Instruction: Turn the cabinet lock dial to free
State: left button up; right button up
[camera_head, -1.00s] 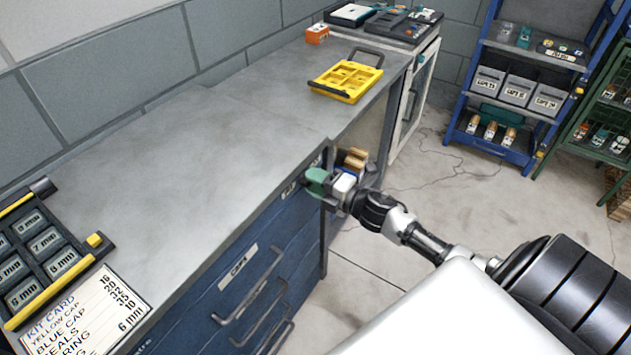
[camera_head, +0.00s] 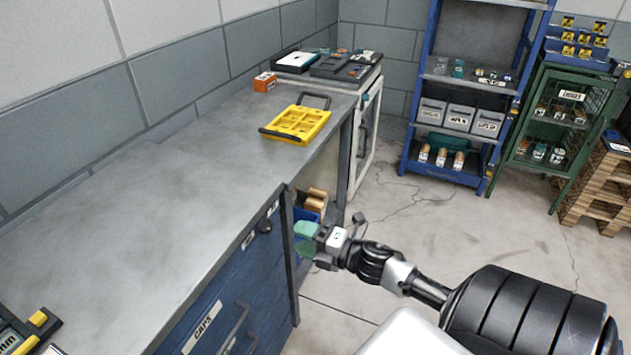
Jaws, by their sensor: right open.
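The lock dial (camera_head: 264,226) is a small dark knob high on the front of the blue drawer cabinet (camera_head: 262,293), just under the worktop edge. It is too small to read which way it points. My right gripper (camera_head: 304,238), with green at its tip, is open and stands apart from the dial, to its right, near the cabinet's corner. Nothing shows held in it. My left gripper is out of view.
A yellow tray (camera_head: 297,125) and an orange box (camera_head: 265,82) stand on the grey worktop (camera_head: 150,205). Brown and blue items (camera_head: 313,204) sit behind my right gripper. A blue shelf (camera_head: 412,130) and a green cage (camera_head: 520,130) stand behind. Floor between is clear.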

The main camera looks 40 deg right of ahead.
jog(key=shift+v, duration=1.7)
jog(key=s+d+f+m+g+h+p, duration=0.1)
jog(key=s+f+m+g+h, duration=0.35)
jog(key=f, duration=0.85)
jog(key=s+d+f+m+g+h, duration=0.1)
jog(key=s+f+m+h, duration=0.2)
jog(key=s+f+m, duration=0.75)
jog(key=s+a+f+m+g, duration=0.2)
jog(key=s+a+f+g, duration=0.3)
jog(key=s+f, duration=0.5)
jog(key=s+a+f+m+g+p, duration=0.1)
jog(key=s+a+f+m+g, duration=0.2)
jog(key=s+a+f, duration=0.6)
jog(key=shift+s+a+f+g, duration=0.4)
jog(key=shift+a+f+g, duration=0.35)
jog(key=shift+f+g, duration=0.25)
jog(key=shift+y, duration=0.25)
